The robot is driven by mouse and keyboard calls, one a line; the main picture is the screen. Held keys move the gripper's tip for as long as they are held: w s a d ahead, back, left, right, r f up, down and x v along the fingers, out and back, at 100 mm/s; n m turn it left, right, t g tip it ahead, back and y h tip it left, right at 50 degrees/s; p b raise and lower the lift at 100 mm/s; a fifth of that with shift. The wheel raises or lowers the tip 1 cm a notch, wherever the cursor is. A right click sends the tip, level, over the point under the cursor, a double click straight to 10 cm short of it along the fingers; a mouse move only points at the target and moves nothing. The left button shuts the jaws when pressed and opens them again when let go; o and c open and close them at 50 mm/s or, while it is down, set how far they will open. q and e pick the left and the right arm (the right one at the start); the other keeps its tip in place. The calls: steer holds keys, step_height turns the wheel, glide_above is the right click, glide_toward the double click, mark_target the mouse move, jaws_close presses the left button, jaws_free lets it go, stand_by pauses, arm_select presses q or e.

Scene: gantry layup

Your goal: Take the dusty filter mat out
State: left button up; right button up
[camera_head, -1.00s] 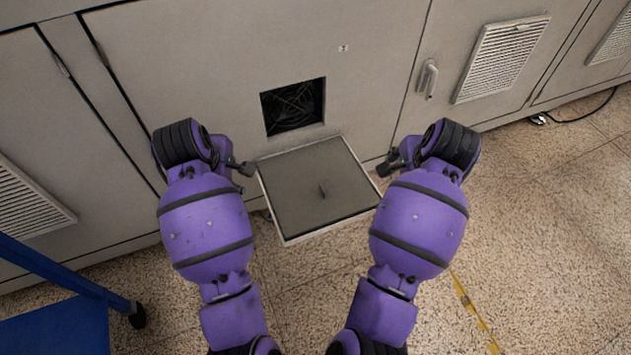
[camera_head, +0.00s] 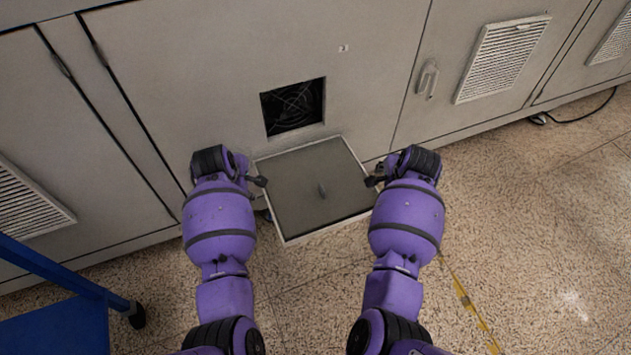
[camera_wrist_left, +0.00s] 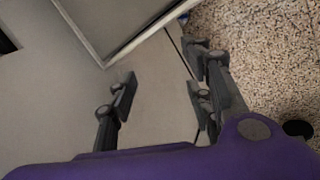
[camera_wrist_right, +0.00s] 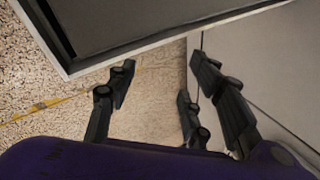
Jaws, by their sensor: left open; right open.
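The grey filter mat (camera_head: 300,205) lies in a pale-rimmed frame (camera_head: 296,239) that sticks out from the cabinet below a square fan opening (camera_head: 292,107). My left gripper (camera_head: 263,181) is open at the frame's left side. My right gripper (camera_head: 372,181) is open at its right side. The left wrist view shows the left fingers (camera_wrist_left: 160,90) apart and empty below the frame's edge in the picture. The right wrist view shows the right fingers (camera_wrist_right: 156,84) likewise. Contact with the frame cannot be told.
The grey cabinet front (camera_head: 200,70) runs across the back, with a door handle (camera_head: 427,78) and a louvred vent (camera_head: 502,58) on the right. A blue cart (camera_head: 55,325) stands at lower left. The speckled floor (camera_head: 540,230) at right is clear apart from yellow tape (camera_head: 468,305).

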arm_select(q)
steer(key=shift+d, duration=0.8)
arm_select(e)
steer(key=shift+a, duration=0.8)
arm_select(q)
steer(key=shift+d, duration=0.1)
arm_select(e)
steer(key=shift+a, duration=0.1)
